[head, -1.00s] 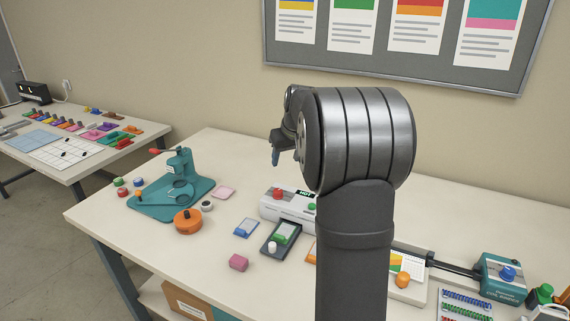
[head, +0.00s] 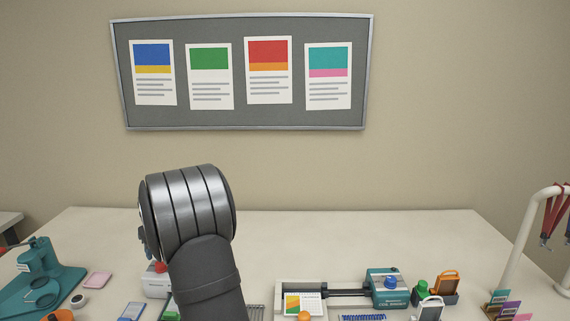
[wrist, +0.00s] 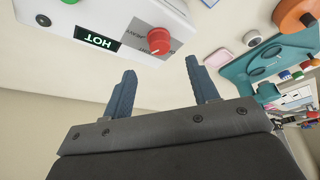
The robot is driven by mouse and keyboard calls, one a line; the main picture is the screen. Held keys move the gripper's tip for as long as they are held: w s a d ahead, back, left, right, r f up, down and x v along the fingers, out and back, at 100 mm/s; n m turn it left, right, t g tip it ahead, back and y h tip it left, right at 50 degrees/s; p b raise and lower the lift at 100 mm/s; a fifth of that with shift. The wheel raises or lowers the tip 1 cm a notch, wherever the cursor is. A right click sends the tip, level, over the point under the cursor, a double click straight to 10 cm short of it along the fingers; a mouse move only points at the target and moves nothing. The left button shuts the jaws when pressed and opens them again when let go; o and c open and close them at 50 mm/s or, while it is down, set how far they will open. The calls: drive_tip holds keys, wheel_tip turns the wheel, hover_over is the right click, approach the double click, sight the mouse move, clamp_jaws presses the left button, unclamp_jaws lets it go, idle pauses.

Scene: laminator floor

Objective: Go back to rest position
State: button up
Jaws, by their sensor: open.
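My gripper (wrist: 163,92) shows in the wrist view with its two blue fingers spread apart and nothing between them. The white laminator (wrist: 120,30) with a lit HOT sign and a red knob (wrist: 159,41) is beyond the fingertips, apart from them.
A teal press (head: 40,270) stands at the left end of the bench. The back of the bench (head: 350,228) is clear.

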drive_tip(key=x, duration=0.7)
drive_tip(key=shift+a+f, duration=0.1)
drive_tip(key=shift+f, duration=0.05)
drive_tip(key=v, duration=1.7)
drive_tip(key=x, duration=1.7)
drive_tip(key=shift+w+f, duration=0.1)
drive_tip(key=shift+m+t, duration=0.3)
drive_tip(key=shift+m, duration=0.3)
drive_tip(key=shift+a+m+t+h, duration=0.1)
drive_tip(key=shift+m+t+h, duration=0.3)
drive_tip(key=shift+m, duration=1)
drive_tip(key=shift+a+m+t+h, duration=0.1)
drive_tip(key=shift+m+h, duration=0.6)
drive_tip(key=shift+m, duration=0.7)
drive_tip(key=v, duration=1)
drive_tip(key=shift+r, duration=0.3)
